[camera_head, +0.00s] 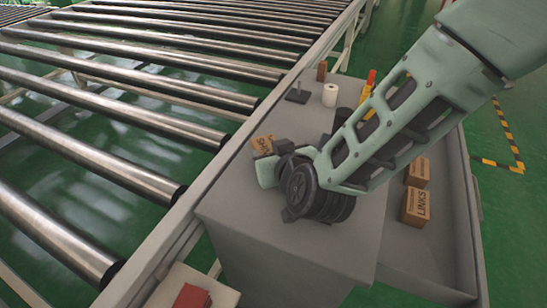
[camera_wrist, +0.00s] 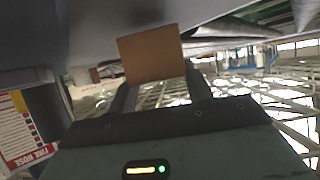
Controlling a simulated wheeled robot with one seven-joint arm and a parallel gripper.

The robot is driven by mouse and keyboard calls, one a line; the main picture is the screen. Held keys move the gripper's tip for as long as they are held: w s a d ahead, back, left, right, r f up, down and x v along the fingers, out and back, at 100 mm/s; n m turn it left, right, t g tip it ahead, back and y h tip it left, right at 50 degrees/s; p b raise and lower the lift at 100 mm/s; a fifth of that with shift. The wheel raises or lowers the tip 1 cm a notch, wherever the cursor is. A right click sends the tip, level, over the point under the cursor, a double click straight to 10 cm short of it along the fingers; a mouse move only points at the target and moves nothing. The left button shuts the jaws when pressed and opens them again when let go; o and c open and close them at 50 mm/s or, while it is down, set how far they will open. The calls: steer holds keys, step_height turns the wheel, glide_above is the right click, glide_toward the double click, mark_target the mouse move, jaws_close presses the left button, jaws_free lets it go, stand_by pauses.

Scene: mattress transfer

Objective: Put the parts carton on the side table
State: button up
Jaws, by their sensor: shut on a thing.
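A small brown carton (camera_head: 264,142) with dark printing, only partly readable, is at my gripper (camera_head: 274,149) over the grey table top. My gripper is shut on it. In the wrist view the carton (camera_wrist: 152,55) shows as a plain brown face beyond the two dark fingers of my gripper (camera_wrist: 162,88). My wrist hides part of the carton in the head view. I cannot tell whether its underside touches the grey top. The grey table (camera_head: 250,208) stands beside the roller conveyor; I cannot tell surely whether it is the side table.
A carton marked LINKS (camera_head: 416,207) and another carton (camera_head: 418,172) stand on a lower grey surface at right. A white roll (camera_head: 330,95), a dark stand (camera_head: 297,94) and a brown block (camera_head: 321,71) stand at the back. The roller conveyor (camera_head: 130,90) fills the left.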

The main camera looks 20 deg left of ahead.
steer(key=shift+f, duration=0.8)
steer(key=shift+f, duration=0.2)
steer(key=o, duration=1.1)
steer(key=shift+r, duration=0.1)
steer(key=shift+s+r, duration=0.1)
steer(key=shift+r, duration=0.1)
steer(key=v, duration=1.2)
steer(key=shift+f, duration=0.15)
